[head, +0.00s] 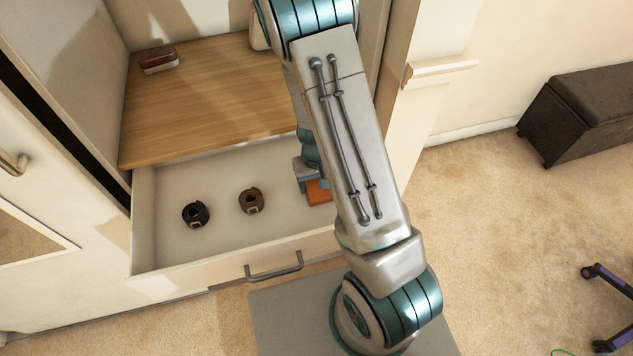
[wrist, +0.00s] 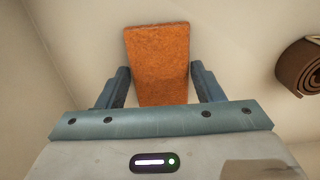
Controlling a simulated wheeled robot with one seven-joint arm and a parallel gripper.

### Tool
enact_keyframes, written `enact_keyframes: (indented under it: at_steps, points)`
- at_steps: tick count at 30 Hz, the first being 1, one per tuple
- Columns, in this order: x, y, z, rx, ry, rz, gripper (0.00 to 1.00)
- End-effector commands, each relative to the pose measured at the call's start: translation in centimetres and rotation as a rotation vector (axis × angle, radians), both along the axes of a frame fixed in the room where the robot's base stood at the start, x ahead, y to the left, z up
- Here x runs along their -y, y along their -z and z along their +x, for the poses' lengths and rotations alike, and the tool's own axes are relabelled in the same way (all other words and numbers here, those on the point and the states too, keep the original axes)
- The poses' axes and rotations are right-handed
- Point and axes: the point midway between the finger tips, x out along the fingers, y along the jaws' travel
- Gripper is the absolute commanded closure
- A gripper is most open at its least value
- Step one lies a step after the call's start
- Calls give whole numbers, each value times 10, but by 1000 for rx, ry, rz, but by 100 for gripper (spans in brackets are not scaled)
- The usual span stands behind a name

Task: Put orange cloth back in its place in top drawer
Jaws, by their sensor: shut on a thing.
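The orange cloth (head: 318,193), a folded flat block, is in the right part of the open top drawer (head: 225,180). My gripper (head: 306,180) is low inside the drawer and shut on the cloth. In the wrist view the cloth (wrist: 158,60) lies between the two fingers of my gripper (wrist: 162,85) and extends beyond their tips. My arm hides part of the cloth and the drawer's right end in the head view. Whether the cloth touches the drawer floor is hard to tell.
A black rolled belt (head: 195,214) and a brown rolled belt (head: 251,201) lie in the drawer to the left of the cloth. A dark red box (head: 159,60) sits on the wooden shelf (head: 220,95) above. The drawer front has a grey handle (head: 273,268).

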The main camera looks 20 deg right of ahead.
Motion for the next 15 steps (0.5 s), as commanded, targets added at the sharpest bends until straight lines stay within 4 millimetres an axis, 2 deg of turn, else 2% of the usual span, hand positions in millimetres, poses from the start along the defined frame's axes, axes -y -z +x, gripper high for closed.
enact_keyframes:
  at_steps: [1,3,11,15]
  points:
    - [0,1,-1,-2,0,0,34]
    - [0,1,-1,-2,0,0,17]
    - [0,0,0,-1,0,0,17]
    - [0,-11,0,2,-1,0,17]
